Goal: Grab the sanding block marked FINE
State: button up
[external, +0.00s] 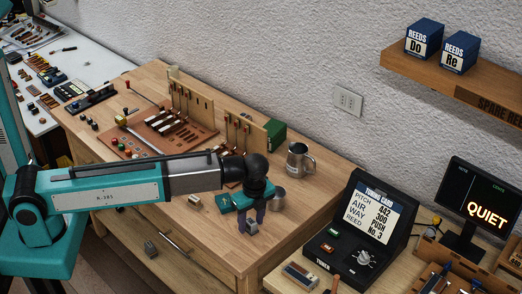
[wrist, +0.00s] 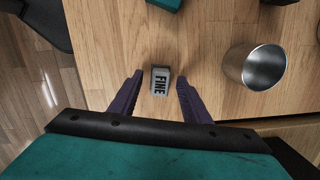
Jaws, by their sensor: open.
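The grey sanding block marked FINE (wrist: 160,81) lies on the wooden bench top in the wrist view, its label facing up and reading sideways. It sits between the two purple fingers of my gripper (wrist: 159,76), with a visible gap on each side. My gripper is open and points down at the block. In the external view my gripper (external: 252,217) is low over the front right part of the bench, and the grey block (external: 252,228) shows between its fingers, partly hidden. I cannot tell the exact height of the fingertips.
A metal cup (wrist: 258,67) stands close to the right of my gripper. A metal mug (external: 299,160) is farther back. A small beige block (external: 194,201) lies to the left. The bench's front edge is close. A black tuner case (external: 362,225) stands to the right.

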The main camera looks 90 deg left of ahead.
aim_at(251, 220)
dwell(0.4)
grip_shut()
jog(key=shift+r, duration=0.15)
jog(key=shift+r+b, duration=0.95)
jog(key=shift+r, duration=0.65)
jog(key=s+d+b, duration=0.1)
jog(key=s, duration=0.2)
jog(key=s+b, duration=0.1)
jog(key=s, duration=0.3)
jog(key=s+d+b, duration=0.1)
jog(key=s, duration=0.2)
jog(key=shift+s+d+r, duration=0.3)
jog(key=shift+s+r, duration=0.05)
jog(key=shift+s, duration=0.05)
jog(key=s+b, duration=0.1)
jog(key=b, duration=0.2)
jog(key=s+b, duration=0.1)
jog(key=b, duration=0.1)
jog(key=shift+s+d+b, duration=0.15)
jog(key=shift+d+b, duration=0.15)
jog(key=shift+b, duration=0.1)
jog(key=s+b, duration=0.1)
jog(key=b, duration=0.3)
jog(key=shift+s+d+r, duration=0.1)
jog(key=shift+d+r, duration=0.05)
jog(key=shift+s+d+r+b, duration=0.15)
jog(key=shift+s+b, duration=0.4)
jog(key=shift+b, duration=0.65)
jog(key=shift+r, duration=0.1)
